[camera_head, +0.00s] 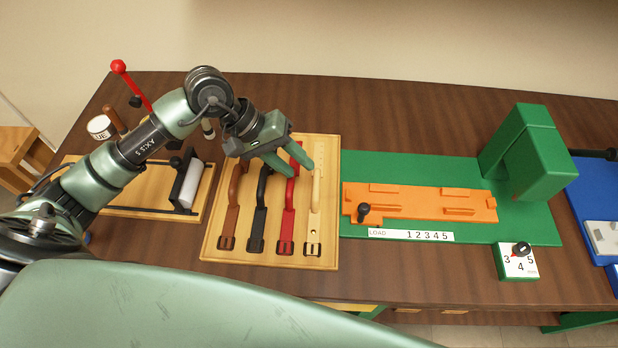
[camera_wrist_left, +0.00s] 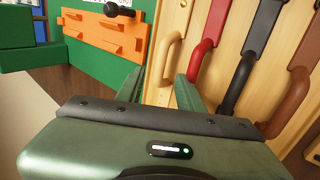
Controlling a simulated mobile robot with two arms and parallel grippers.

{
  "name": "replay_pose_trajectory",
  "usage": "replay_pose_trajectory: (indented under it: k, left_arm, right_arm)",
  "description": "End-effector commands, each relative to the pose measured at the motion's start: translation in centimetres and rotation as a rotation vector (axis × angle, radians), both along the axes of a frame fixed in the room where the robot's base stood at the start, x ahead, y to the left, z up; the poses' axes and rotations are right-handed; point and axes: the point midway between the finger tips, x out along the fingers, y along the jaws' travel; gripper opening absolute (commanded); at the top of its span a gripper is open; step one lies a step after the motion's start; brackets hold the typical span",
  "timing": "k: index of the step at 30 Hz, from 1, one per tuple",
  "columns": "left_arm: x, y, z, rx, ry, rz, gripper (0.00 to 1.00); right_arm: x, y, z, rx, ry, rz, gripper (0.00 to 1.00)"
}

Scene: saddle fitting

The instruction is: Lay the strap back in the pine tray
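The pine tray (camera_head: 326,262) lies left of the green fixture. A brown strap (camera_head: 232,215), a black strap (camera_head: 260,210), a red strap (camera_head: 288,215) and a cream strap (camera_head: 314,215) lie side by side in it, each with a curved end and a buckle-like end. My left gripper (camera_head: 298,174) hangs over the upper part of the tray, near the curved ends of the red and cream straps. Its fingers (camera_wrist_left: 160,92) are apart and nothing is held. In the wrist view the cream strap's curved end (camera_wrist_left: 173,50) lies beyond the gap between them. My right gripper is not in view.
An orange plate (camera_head: 420,203) with a black knob sits on the green fixture (camera_head: 470,172) right of the tray. A dial block (camera_head: 518,263) stands at the front right. Left of the tray is a wooden board (camera_head: 150,208) with a white roller. A red-knobbed lever (camera_head: 130,82) stands behind it.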

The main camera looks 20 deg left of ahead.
Motion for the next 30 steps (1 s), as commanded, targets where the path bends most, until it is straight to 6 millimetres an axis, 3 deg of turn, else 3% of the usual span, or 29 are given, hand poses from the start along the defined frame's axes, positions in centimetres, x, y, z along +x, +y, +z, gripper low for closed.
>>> replay_pose_trajectory:
  k: [9,25,30]
  left_arm:
    - [-0.6,1.9,2.8,0.001,0.001,-0.001,0.37]
    - [-0.6,1.9,3.0,0.000,0.002,-0.001,0.37]
    - [-0.6,1.9,5.3,0.000,0.001,-0.001,0.37]
  right_arm:
    - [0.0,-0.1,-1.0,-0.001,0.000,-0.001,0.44]
    - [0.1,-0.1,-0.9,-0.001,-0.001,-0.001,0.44]
    - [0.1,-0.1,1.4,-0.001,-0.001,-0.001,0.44]
